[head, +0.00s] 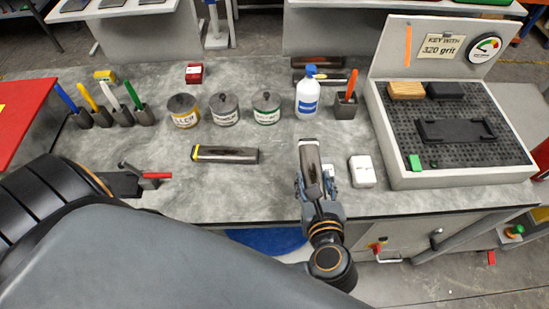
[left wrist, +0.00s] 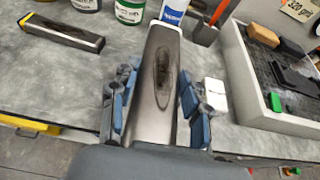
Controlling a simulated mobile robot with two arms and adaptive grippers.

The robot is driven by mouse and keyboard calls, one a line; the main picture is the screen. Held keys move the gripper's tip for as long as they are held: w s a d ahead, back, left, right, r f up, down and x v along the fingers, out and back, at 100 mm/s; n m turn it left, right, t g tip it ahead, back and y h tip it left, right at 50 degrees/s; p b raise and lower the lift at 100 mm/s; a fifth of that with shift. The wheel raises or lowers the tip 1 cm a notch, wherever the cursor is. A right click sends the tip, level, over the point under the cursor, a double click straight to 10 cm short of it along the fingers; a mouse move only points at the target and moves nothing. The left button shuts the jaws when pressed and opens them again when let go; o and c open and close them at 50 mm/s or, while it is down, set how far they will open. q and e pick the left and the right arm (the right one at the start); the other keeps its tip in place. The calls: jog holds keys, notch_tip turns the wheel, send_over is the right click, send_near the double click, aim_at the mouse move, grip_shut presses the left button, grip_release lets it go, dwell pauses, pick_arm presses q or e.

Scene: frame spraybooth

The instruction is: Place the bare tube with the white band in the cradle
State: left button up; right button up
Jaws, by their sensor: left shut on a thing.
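My left gripper (head: 322,190) is shut on a bare grey metal tube (head: 310,158) above the front of the bench. In the left wrist view the tube (left wrist: 160,80) lies between the blue finger pads of the gripper (left wrist: 152,108) and points away from me. A white band (left wrist: 165,26) shows at its far end, and a dark oval patch marks its upper face. A black frame (head: 455,130), which looks like the cradle, lies on the perforated floor of the open booth at right, apart from the tube. My right gripper is not in view.
A yellow-banded tube (head: 228,155) lies left of the gripper. A white box (head: 362,171) stands between the gripper and the booth's raised wall (head: 392,150). Cans, a white bottle (head: 307,97) and a pen holder (head: 345,106) stand behind. A green block (head: 414,162) sits in the booth.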

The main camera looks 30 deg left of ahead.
pick_arm(q)
jog(key=w+a+f, duration=0.3)
jog(key=a, duration=0.4)
jog(key=b, duration=0.4)
send_over(279, 177)
jog(key=f, duration=0.5)
jog(key=shift+d+f, duration=0.25)
jog(key=shift+f, duration=0.1)
jog(key=f+b, duration=0.3)
jog(key=shift+a+f, duration=0.25)
jog(key=shift+f, duration=0.1)
jog(key=shift+w, duration=0.1)
jog(key=shift+r, duration=0.1)
jog(key=shift+f, duration=0.2)
jog(key=o, duration=1.3)
jog(key=shift+r, duration=0.1)
